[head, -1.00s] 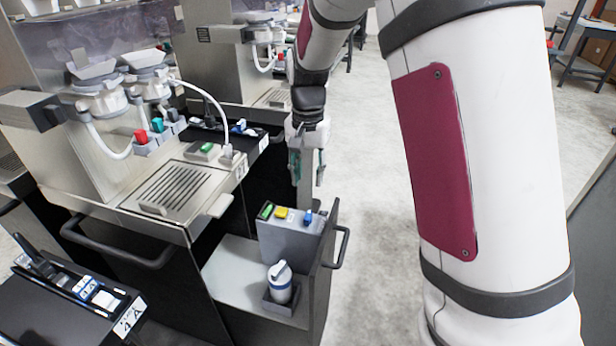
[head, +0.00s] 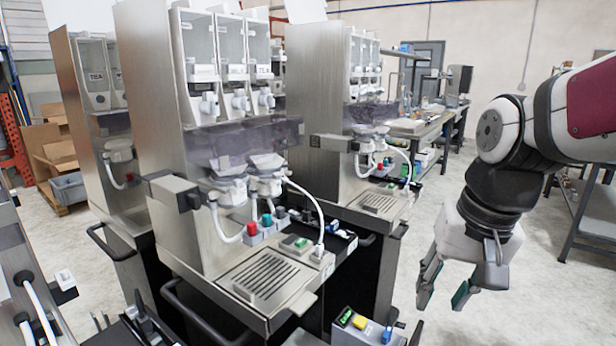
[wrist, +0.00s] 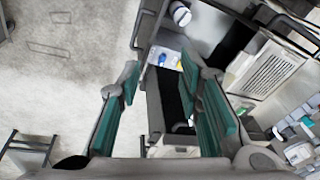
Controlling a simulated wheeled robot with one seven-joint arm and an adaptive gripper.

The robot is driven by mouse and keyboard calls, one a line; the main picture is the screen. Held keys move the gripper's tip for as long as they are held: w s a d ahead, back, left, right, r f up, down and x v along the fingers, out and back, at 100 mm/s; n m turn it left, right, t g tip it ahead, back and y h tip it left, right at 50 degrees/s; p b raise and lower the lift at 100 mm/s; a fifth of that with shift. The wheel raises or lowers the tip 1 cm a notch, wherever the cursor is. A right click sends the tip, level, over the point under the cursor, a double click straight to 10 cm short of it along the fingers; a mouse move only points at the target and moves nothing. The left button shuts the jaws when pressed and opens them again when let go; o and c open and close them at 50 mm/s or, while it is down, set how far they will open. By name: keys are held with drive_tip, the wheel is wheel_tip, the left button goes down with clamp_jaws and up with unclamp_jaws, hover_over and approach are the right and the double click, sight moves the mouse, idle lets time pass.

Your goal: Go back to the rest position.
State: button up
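My gripper (head: 446,286) hangs from my arm at the right side of the head view, fingers pointing down, out over the open floor and to the right of the dispenser station. Its two fingers with green pads stand apart, with nothing between them. In the wrist view my gripper (wrist: 163,105) is also open and empty, and the cart and station lie well below and beyond the fingertips. It touches nothing that I can see.
The middle dispenser station (head: 210,175) has clear bins, a drip grate (head: 265,282) and a side handle. A grey box with coloured switches (head: 365,328) sits at the bottom edge. More stations and a workbench (head: 420,125) stand behind. The floor (head: 520,290) around my gripper is clear.

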drive_tip(key=s+r+n+t+p, duration=0.2)
drive_tip(key=s+r+n, duration=0.1)
drive_tip(key=s, duration=1.1)
drive_tip(key=shift+d+h, duration=0.15)
drive_tip(key=shift+h, duration=0.25)
